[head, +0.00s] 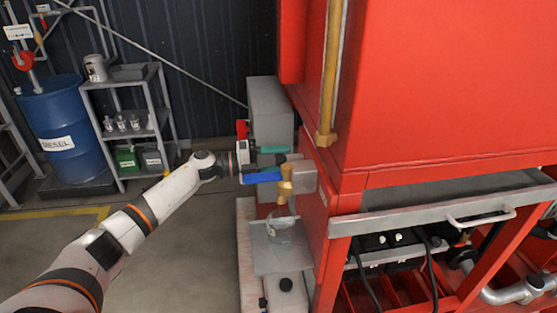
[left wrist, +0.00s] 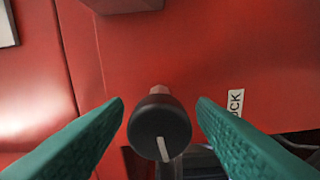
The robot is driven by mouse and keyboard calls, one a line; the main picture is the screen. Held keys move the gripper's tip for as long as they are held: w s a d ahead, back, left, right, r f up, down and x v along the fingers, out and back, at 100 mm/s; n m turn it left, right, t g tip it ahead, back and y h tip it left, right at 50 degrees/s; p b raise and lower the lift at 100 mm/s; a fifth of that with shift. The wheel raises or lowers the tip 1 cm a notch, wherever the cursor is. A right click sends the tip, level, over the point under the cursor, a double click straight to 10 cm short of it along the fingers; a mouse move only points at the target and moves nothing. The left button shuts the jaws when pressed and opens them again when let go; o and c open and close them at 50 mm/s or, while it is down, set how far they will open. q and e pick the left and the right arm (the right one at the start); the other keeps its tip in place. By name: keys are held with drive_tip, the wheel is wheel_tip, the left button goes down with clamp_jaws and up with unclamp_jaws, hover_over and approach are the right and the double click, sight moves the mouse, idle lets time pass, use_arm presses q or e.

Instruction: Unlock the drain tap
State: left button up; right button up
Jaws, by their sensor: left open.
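The drain tap (head: 285,187) is brass with a blue lever (head: 262,177) and sticks out from the red pump housing. In the left wrist view, a round black knob (left wrist: 160,127) stands out from a red panel; its white mark points down. A white label (left wrist: 235,102) ending in "CK" is partly hidden by the right finger. My left gripper (left wrist: 160,101) is open, its green fingers on either side of the knob with gaps. In the head view it is (head: 288,158) just above the blue lever, and the knob cannot be made out. My right gripper is out of view.
A clear glass container (head: 279,231) stands on a grey shelf (head: 265,258) below the tap. A grey box (head: 270,112) is behind my gripper. A blue diesel drum (head: 62,125) and a metal rack (head: 128,125) stand at the back left. The floor between is clear.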

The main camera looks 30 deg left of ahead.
use_arm(q)
drive_tip(key=b+v, duration=0.4)
drive_tip(key=v, duration=0.8)
drive_tip(key=shift+f, duration=0.1)
